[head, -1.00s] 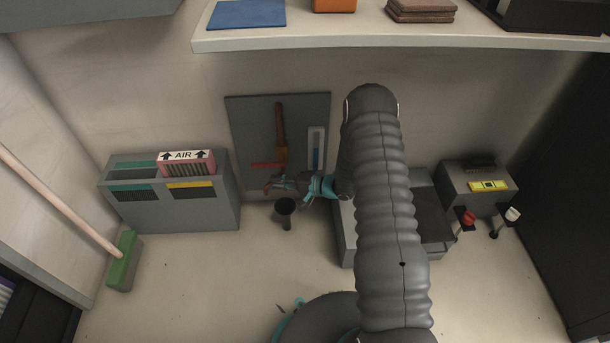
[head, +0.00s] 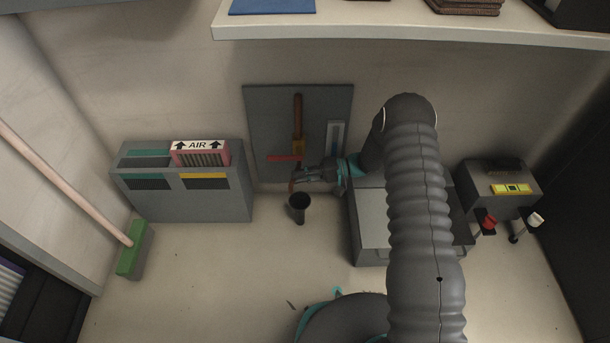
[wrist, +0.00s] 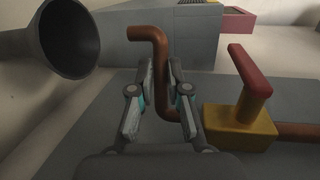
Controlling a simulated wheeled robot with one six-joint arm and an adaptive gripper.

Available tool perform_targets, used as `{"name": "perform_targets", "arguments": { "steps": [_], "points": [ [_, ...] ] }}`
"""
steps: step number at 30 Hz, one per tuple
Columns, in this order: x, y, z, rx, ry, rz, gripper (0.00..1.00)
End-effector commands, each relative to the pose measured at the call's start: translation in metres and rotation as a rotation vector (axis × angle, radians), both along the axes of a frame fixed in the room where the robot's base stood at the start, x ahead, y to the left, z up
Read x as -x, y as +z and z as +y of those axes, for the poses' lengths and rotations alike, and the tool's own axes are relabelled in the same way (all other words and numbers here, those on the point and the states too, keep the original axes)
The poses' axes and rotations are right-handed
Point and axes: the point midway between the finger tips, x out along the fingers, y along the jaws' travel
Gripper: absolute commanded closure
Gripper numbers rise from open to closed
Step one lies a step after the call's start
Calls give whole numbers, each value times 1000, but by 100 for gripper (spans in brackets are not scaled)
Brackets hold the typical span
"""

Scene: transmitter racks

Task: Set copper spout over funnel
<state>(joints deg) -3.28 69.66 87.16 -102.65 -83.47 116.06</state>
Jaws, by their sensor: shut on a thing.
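The copper spout (wrist: 161,65) is a bent pipe rising from the yellow valve body (wrist: 238,125) with a red handle (wrist: 250,70). My gripper (wrist: 163,80) is shut on the spout's middle stretch. In the wrist view the spout's free end points left, and a gap shows between it and the dark funnel (wrist: 68,38). In the head view the funnel (head: 299,208) stands open side up on the floor, and the spout's end (head: 291,184) shows just behind and above its rim. My gripper (head: 300,177) hides part of the spout there. I cannot tell the height gap.
A grey panel (head: 262,125) behind carries the valve and a pipe. A grey unit with a red AIR filter (head: 201,154) stands left. A grey box (head: 378,238) lies right of the funnel, under my arm. A shelf (head: 400,32) overhangs above. Floor before the funnel is clear.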

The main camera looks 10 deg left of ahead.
Motion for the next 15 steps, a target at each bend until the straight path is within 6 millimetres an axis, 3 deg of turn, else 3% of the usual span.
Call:
{"name": "perform_targets", "arguments": {
  "steps": [6,7,10,15],
  "points": [
    [1,-1,1,1,1,0,100],
    [1,-1,1,1,1,0,82],
    [0,-1,1,0,0,1,59],
    [-1,0,-2,0,-5,0,59]
  ]
}}
